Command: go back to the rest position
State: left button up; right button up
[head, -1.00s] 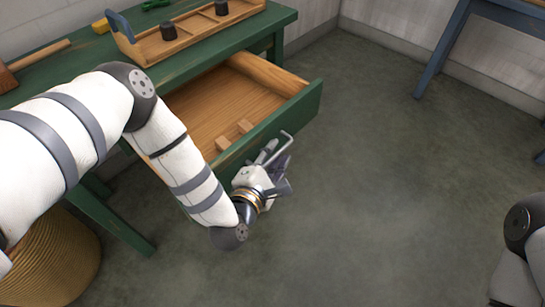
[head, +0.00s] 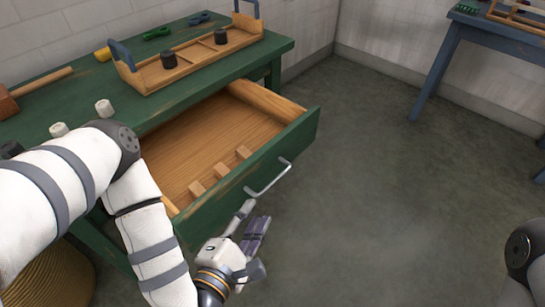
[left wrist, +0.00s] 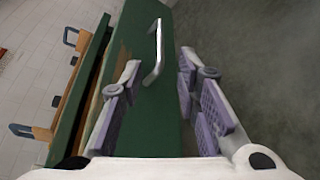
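My left gripper (head: 252,218) is open and empty over the floor, just in front of the open drawer. In the left wrist view its two purple-padded fingers (left wrist: 160,85) stand apart. The drawer's metal handle (head: 268,178) is beyond the fingertips and apart from them; it also shows in the left wrist view (left wrist: 157,50). The green-fronted drawer (head: 240,170) is pulled out of the green table (head: 200,90), with several small wooden blocks inside. Part of my right arm shows at the right edge of the head view; its gripper is out of view.
A wooden tray (head: 190,62) with blue handles and dark spools stands on the table. White spools (head: 104,107) and a wooden mallet (head: 40,80) lie nearby. A woven basket (head: 50,270) is at lower left, and a blue table (head: 470,30) at upper right. The floor between is clear.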

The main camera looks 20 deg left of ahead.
pick_arm(q)
jog(key=s+d+f+m+g+h+p, duration=0.1)
jog(key=s+f+m+g+p, duration=0.15)
jog(key=s+m+g, duration=0.5)
jog(key=s+d+f+m+g+h+p, duration=0.15)
jog(key=s+m+g+p, duration=0.25)
jog(key=s+m, duration=0.5)
jog(key=s+a+r+m+g+y+p, duration=0.2)
jog(key=s+a+m+g, duration=0.4)
jog(key=s+a, duration=0.4)
jog(key=s+r+m+y, duration=0.1)
jog(key=s, duration=0.4)
jog(key=shift+a+r, duration=0.2)
jog(key=shift+r, duration=0.1)
pick_arm(e)
jog(key=w+r+t, duration=0.3)
jog(key=w+r, duration=0.5)
jog(key=r, duration=0.1)
jog(key=shift+w+r, duration=0.15)
jog(key=shift+r, duration=0.2)
